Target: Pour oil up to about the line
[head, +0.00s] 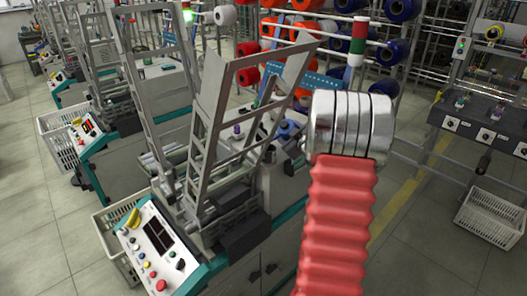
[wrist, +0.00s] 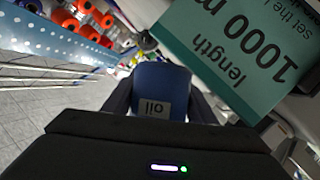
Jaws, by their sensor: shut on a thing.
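In the wrist view, my gripper (wrist: 161,90) is shut on a dark blue oil container (wrist: 164,75). One dark finger lies on each side of it. Its pale label reads "oil" and appears upside down. The tip of the container and anything under it cannot be made out. In the head view my red and silver arm covers the right part of the nearest winding machine (head: 225,190), and my gripper is hidden. No fill line shows in either view.
A teal sign (wrist: 240,50) reading "length 1000 m" is close on the right in the wrist view. The nearest machine has upright grey frames (head: 215,110) and a control panel (head: 158,250). A white crate (head: 490,215) stands at right. Floor is open between.

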